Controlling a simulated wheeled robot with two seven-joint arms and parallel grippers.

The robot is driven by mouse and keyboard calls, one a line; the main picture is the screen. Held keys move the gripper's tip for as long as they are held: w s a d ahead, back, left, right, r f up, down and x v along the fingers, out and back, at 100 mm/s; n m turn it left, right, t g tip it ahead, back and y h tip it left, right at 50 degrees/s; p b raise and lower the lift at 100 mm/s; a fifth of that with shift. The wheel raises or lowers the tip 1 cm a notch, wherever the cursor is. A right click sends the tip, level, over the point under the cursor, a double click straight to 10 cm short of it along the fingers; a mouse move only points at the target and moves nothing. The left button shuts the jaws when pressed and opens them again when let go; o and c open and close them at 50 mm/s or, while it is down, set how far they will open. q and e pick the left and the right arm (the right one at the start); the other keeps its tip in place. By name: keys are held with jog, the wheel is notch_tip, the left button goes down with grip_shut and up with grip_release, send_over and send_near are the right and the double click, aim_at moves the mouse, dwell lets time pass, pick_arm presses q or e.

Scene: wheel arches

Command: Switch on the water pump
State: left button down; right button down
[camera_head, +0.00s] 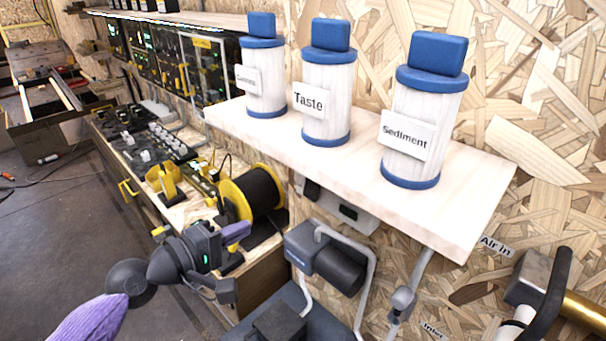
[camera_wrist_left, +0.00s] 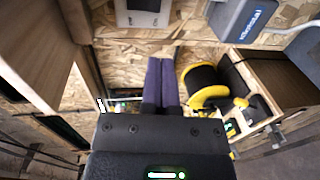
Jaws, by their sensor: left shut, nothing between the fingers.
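The water pump (camera_head: 340,268), a blue-grey and black unit with grey pipes, is mounted below the filter shelf in the head view. Part of a blue-grey body, probably the pump's, shows at the top right of the left wrist view (camera_wrist_left: 238,20). A white wall box (camera_head: 362,221) with dark parts sits under the shelf, partly hidden. A white box with a grey face (camera_wrist_left: 143,14) shows at the top of the left wrist view. My left gripper (camera_head: 237,232) has purple fingers shut together and empty, left of the pump and apart from it. My right gripper is not in view.
The shelf (camera_head: 455,222) carries three blue-capped filters, labelled "Taste" (camera_head: 327,90), "Sediment" (camera_head: 424,115) and one partly readable. A yellow spool (camera_head: 236,201) stands on the bench behind my left gripper. A black handle and brass cylinder (camera_head: 585,308) are at lower right.

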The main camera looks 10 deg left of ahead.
aim_at(309, 196)
pick_arm(q)
jog(key=shift+s+d+r, duration=0.1)
jog(key=shift+d+r, duration=0.05)
jog(key=shift+r, duration=0.1)
jog(key=b+x, duration=0.1)
jog(key=x, duration=1.3)
